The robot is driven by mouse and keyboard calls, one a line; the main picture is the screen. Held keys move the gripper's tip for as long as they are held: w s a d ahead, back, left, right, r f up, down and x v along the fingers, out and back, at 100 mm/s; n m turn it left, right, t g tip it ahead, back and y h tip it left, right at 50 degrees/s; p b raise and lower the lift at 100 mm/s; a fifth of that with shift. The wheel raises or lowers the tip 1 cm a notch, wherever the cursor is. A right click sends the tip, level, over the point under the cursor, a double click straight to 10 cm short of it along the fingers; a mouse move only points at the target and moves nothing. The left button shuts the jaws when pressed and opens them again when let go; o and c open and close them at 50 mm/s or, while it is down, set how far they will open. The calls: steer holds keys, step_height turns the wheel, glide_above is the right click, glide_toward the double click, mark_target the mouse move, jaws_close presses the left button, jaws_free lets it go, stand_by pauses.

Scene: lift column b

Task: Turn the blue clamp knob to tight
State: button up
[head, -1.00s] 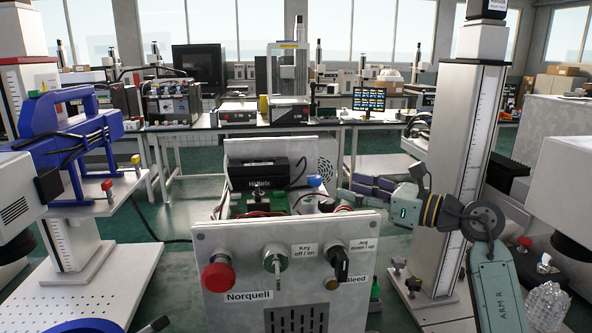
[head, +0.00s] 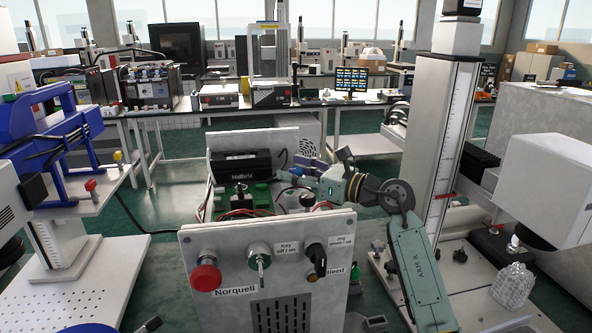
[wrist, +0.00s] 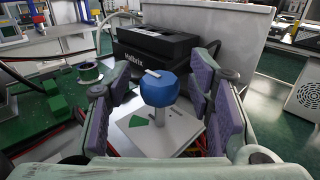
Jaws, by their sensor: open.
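The blue clamp knob (wrist: 159,90) stands on a light plate (wrist: 172,133) in the wrist view, with a pale bar across its top. A green mark (wrist: 138,121) shows on the plate beside the knob's base. My gripper (head: 300,168) is over the right of the open control box in the head view. Its purple-padded fingers are spread on either side of the knob in the wrist view, with gaps on both sides. I cannot make out the knob in the head view, where my gripper is in the way.
The front panel (head: 268,285) carries a red button (head: 205,277), a key switch (head: 259,253) and a black selector (head: 316,256). Cables run inside the box. A pale column (head: 438,150) stands to the right.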

steer(key=shift+c, duration=0.5)
jaws_close()
steer(key=shift+f+n+g+y+b, duration=0.15)
steer(key=shift+n+g+y+b, duration=0.2)
steer(key=shift+b, duration=0.2)
steer(key=shift+g+b, duration=0.35)
steer(key=n+g+y+b, duration=0.1)
steer(key=n+g, duration=0.1)
steer(key=g, duration=0.1)
steer(key=shift+w+b, duration=0.1)
steer(key=shift+b, duration=0.3)
steer(key=n+g, duration=0.2)
steer(key=n+g+y+p, duration=0.1)
steer(key=g, duration=0.1)
steer(key=shift+r, duration=0.3)
steer(key=shift+n+g+p, duration=0.45)
steer(key=shift+n+g, duration=0.2)
steer(key=shift+g, duration=0.45)
steer(key=shift+f+n+g, duration=0.15)
steer(key=shift+n+g, duration=0.15)
steer(key=shift+g, duration=0.1)
